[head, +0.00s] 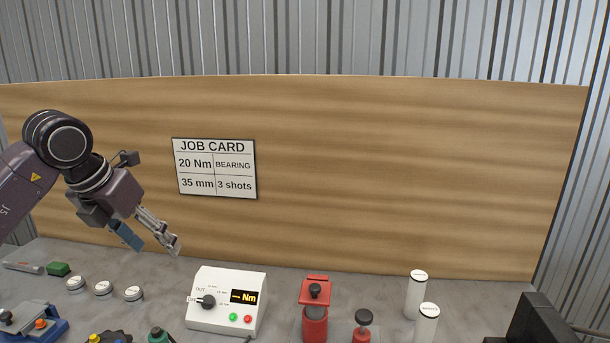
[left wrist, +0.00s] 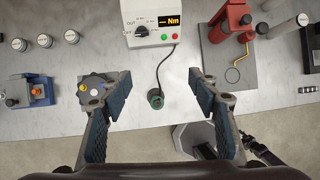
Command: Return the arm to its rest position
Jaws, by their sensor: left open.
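My left arm comes in from the left in the head view. My left gripper (head: 152,243) is raised above the bench and tilted down to the right, with its fingers apart. In the left wrist view the left gripper (left wrist: 161,92) is open, with nothing between its fingers. Below it, beyond the fingertips, a dark green plug-like end (left wrist: 156,98) of a cable lies on the bench. No right gripper can be made out; a dark jointed part at the lower right of the left wrist view is unclear.
On the bench stand a white torque box (head: 227,301), a red press-like device (head: 315,310), white cylinders (head: 416,295), small white-capped pots (head: 103,289), a green block (head: 58,269) and a blue fixture (left wrist: 26,91). A wooden panel (head: 400,170) with a job card (head: 215,168) stands behind.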

